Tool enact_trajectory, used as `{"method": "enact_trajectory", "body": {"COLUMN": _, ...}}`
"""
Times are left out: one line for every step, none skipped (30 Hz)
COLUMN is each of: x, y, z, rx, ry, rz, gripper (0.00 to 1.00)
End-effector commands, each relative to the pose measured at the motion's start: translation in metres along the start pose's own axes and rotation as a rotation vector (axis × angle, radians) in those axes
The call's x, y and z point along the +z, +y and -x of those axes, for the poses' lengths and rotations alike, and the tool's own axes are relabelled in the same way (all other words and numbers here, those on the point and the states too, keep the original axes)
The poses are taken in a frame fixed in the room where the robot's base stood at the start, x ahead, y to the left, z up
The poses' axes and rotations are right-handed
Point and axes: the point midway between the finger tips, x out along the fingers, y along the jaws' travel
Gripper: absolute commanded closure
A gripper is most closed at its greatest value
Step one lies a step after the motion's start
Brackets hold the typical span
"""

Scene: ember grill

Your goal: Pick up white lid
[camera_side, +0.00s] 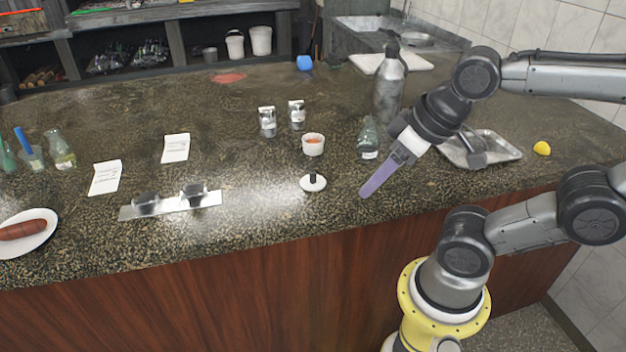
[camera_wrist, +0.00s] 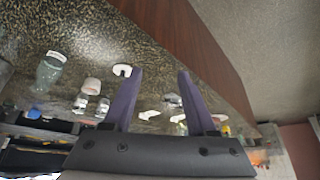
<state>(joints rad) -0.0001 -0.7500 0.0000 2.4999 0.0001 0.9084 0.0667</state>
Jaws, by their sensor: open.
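The white lid (camera_side: 313,183) is a small flat disc with a dark upright knob, lying on the speckled counter near its front edge. In the wrist view the white lid (camera_wrist: 122,71) shows just left of the left finger. A small white cup (camera_side: 313,145) with orange contents stands right behind the lid. My gripper (camera_side: 364,194) has purple fingers and is to the right of the lid, tilted, low over the counter and apart from the lid. In the wrist view my gripper (camera_wrist: 160,72) is open with nothing between its fingers.
A glass flask (camera_side: 368,140) and a grey bottle (camera_side: 388,85) stand close behind my gripper. A metal tray (camera_side: 508,153) lies to the right. Two small jars (camera_side: 268,122) stand behind the cup. A metal strip (camera_side: 170,206) with dark pieces lies left; counter between it and the lid is clear.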

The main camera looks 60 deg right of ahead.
Motion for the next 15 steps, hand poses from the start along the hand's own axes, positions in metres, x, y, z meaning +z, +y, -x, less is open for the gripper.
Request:
{"method": "enact_trajectory", "body": {"x": 0.001, "y": 0.000, "z": 0.001, "rx": 0.001, "ry": -0.008, "rz": -0.051, "gripper": 0.43}}
{"method": "enact_trajectory", "body": {"x": 0.000, "y": 0.000, "z": 0.004, "rx": 0.001, "ry": -0.009, "rz": -0.093, "gripper": 0.43}}
{"method": "enact_trajectory", "body": {"x": -0.005, "y": 0.000, "z": 0.009, "rx": 0.001, "ry": -0.005, "rz": -0.156, "gripper": 0.43}}
{"method": "enact_trajectory", "body": {"x": -0.009, "y": -0.001, "z": 0.013, "rx": 0.001, "ry": -0.006, "rz": -0.208, "gripper": 0.43}}
{"method": "enact_trajectory", "body": {"x": -0.015, "y": -0.001, "z": 0.016, "rx": 0.003, "ry": -0.011, "rz": -0.265, "gripper": 0.43}}
{"method": "enact_trajectory", "body": {"x": -0.024, "y": 0.000, "z": 0.020, "rx": 0.009, "ry": -0.024, "rz": -0.348, "gripper": 0.43}}
{"method": "enact_trajectory", "body": {"x": -0.031, "y": 0.000, "z": 0.022, "rx": 0.016, "ry": -0.034, "rz": -0.413, "gripper": 0.43}}
{"method": "enact_trajectory", "body": {"x": -0.039, "y": 0.001, "z": 0.025, "rx": 0.025, "ry": -0.047, "rz": -0.480, "gripper": 0.43}}
{"method": "enact_trajectory", "body": {"x": -0.051, "y": 0.003, "z": 0.026, "rx": 0.039, "ry": -0.066, "rz": -0.574, "gripper": 0.43}}
{"method": "enact_trajectory", "body": {"x": -0.060, "y": 0.005, "z": 0.027, "rx": 0.052, "ry": -0.080, "rz": -0.647, "gripper": 0.43}}
{"method": "enact_trajectory", "body": {"x": -0.071, "y": 0.008, "z": 0.028, "rx": 0.067, "ry": -0.095, "rz": -0.722, "gripper": 0.43}}
{"method": "enact_trajectory", "body": {"x": -0.084, "y": 0.012, "z": 0.026, "rx": 0.092, "ry": -0.119, "rz": -0.822, "gripper": 0.43}}
{"method": "enact_trajectory", "body": {"x": -0.095, "y": 0.015, "z": 0.024, "rx": 0.110, "ry": -0.135, "rz": -0.893, "gripper": 0.43}}
{"method": "enact_trajectory", "body": {"x": -0.104, "y": 0.019, "z": 0.021, "rx": 0.130, "ry": -0.150, "rz": -0.961, "gripper": 0.43}}
{"method": "enact_trajectory", "body": {"x": -0.117, "y": 0.025, "z": 0.016, "rx": 0.158, "ry": -0.172, "rz": -1.048, "gripper": 0.43}}
